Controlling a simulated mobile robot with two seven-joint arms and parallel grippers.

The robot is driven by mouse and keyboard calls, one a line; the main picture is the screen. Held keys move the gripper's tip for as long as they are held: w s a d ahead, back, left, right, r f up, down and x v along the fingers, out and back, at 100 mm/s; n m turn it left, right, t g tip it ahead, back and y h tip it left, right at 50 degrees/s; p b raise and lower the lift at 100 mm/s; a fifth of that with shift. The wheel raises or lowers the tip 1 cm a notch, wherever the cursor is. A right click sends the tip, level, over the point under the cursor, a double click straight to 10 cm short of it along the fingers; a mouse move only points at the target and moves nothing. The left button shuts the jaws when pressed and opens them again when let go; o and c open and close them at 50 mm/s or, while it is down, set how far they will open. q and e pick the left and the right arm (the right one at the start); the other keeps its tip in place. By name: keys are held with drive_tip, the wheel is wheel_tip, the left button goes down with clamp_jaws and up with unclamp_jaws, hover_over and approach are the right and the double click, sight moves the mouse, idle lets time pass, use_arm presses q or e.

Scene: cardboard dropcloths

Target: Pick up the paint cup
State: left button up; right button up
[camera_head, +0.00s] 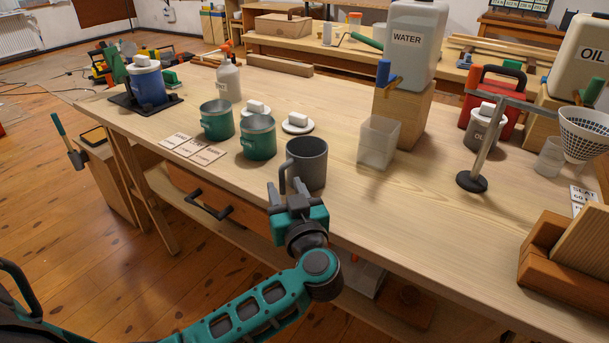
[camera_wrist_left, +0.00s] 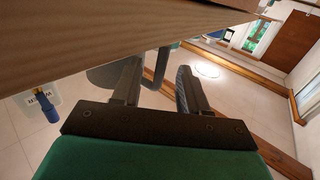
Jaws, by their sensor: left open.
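A dark grey cup (camera_head: 307,163) with a side handle stands upright near the front edge of the workbench; no label shows on it. Two teal cups, one (camera_head: 217,119) farther left and one (camera_head: 258,137) nearer, stand to its left. Which is called the paint cup I cannot read. My left gripper (camera_head: 287,194) is at the bench's front edge, just before the grey cup's handle. In the left wrist view its jaws (camera_wrist_left: 158,85) are open, with the curved handle (camera_wrist_left: 160,68) showing between them; contact is unclear. My right gripper is out of view.
White lids (camera_head: 297,123) lie behind the teal cups, and label cards (camera_head: 193,148) in front. A clear container (camera_head: 378,142) and a wooden block (camera_head: 403,110) under the water jug (camera_head: 412,40) stand to the right. A metal stand (camera_head: 474,180) holds a strainer (camera_head: 586,130). Bare bench lies between.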

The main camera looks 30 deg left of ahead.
use_arm(q)
drive_tip(key=shift+w+a, duration=0.25)
drive_tip(key=shift+a, duration=0.1)
drive_tip(key=shift+r, duration=0.1)
clamp_jaws()
idle(0.4)
